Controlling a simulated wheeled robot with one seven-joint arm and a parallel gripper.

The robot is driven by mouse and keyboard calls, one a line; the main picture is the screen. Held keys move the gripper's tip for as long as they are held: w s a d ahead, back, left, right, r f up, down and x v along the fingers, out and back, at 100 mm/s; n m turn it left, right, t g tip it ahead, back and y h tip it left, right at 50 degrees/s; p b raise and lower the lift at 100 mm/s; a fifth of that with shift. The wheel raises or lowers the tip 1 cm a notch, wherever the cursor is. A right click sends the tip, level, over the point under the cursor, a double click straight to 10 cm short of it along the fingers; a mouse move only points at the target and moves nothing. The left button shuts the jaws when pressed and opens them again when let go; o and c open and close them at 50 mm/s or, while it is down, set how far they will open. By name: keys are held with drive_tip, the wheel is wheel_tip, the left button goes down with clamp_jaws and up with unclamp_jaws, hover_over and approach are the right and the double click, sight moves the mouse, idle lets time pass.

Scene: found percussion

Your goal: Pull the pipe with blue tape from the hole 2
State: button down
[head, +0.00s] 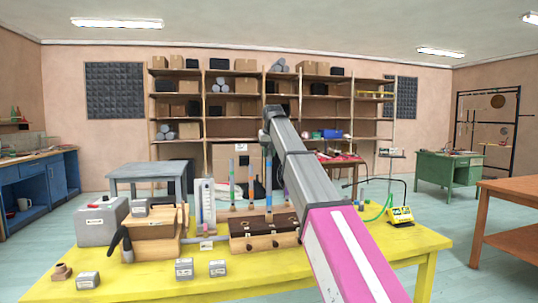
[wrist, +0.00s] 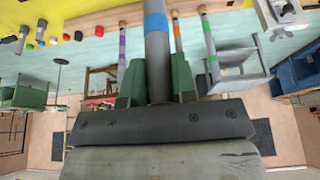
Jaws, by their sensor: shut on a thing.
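The grey pipe with blue tape (head: 268,190) stands upright over the dark-topped wooden block (head: 262,243) on the yellow table. In the wrist view the same pipe (wrist: 156,50) runs between the green fingers of my gripper (wrist: 155,80), which are shut on it, with the blue tape beyond the fingertips. The pipe's lower end is out of the wrist view. I cannot tell whether it is inside a hole. Pipes with orange (wrist: 177,40), green (wrist: 210,50) and purple tape (wrist: 122,45) stand close on both sides.
A white gauge (head: 205,203) stands left of the block. A wooden box (head: 152,238), a grey box (head: 101,222) and small grey cubes (head: 184,268) are on the left of the yellow table (head: 240,290). A yellow meter (head: 400,216) sits right. My arm hides part of the table's right half.

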drive_tip(key=shift+r, duration=1.3)
